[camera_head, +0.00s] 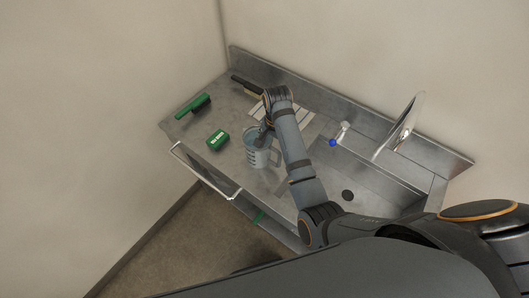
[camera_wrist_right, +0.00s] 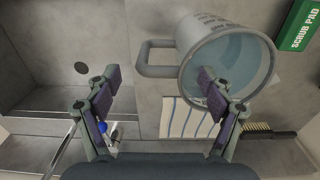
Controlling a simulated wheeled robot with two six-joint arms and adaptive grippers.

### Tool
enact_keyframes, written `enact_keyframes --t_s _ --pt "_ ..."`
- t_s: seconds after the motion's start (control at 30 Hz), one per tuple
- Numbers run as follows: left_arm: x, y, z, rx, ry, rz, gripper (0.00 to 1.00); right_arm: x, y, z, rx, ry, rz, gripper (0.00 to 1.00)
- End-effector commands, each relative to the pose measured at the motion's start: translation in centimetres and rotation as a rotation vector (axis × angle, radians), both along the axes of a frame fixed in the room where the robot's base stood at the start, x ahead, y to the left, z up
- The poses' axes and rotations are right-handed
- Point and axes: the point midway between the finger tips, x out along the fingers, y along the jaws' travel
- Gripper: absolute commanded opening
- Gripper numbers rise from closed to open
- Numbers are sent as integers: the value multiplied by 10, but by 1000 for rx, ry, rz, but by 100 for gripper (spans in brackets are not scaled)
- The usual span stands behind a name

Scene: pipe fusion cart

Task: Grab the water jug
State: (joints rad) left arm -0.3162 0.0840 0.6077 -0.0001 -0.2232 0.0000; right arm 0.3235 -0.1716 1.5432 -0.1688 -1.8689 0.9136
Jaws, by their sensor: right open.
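The water jug (camera_head: 257,157) is a grey translucent measuring jug with a side handle. It stands upright on the steel counter left of the sink. In the right wrist view the jug (camera_wrist_right: 235,62) is seen from above, with bluish water or a bluish inside and its handle (camera_wrist_right: 146,58) pointing left. My right gripper (camera_head: 265,129) is over the jug, partly hiding it. In the wrist view the right gripper (camera_wrist_right: 157,80) is open and empty; the handle shows between its fingers, and one fingertip overlaps the jug's mouth. I cannot tell whether it touches. My left gripper is not in view.
A green scrub pad box (camera_head: 218,140) and a green brush (camera_head: 193,105) lie left of the jug. A dark-handled brush (camera_head: 246,85) and striped cloth (camera_head: 296,119) lie behind. The sink (camera_head: 374,184), tap (camera_head: 400,124) and blue-tipped item (camera_head: 338,135) are right. A rail (camera_head: 203,178) runs along the front.

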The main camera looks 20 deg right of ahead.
Motion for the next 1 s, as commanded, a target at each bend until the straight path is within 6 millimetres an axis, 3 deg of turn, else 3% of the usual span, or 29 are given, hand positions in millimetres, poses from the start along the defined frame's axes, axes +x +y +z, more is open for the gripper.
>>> enact_keyframes --t_s 0.17,0.27,0.4,0.6,0.83,1.0 --pt "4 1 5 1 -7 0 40 0 -1 -14 -2 -1 -1 82" --pt "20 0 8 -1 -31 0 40 -1 -1 -16 -2 -1 -1 82" --pt "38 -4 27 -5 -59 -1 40 -7 -2 -33 -2 5 1 82" --pt "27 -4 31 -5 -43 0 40 -7 -3 -64 -1 0 0 82" --pt "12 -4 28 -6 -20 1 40 -6 -3 -67 -1 -2 0 82" --pt "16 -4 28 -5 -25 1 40 -6 -3 -67 -1 -2 0 60"
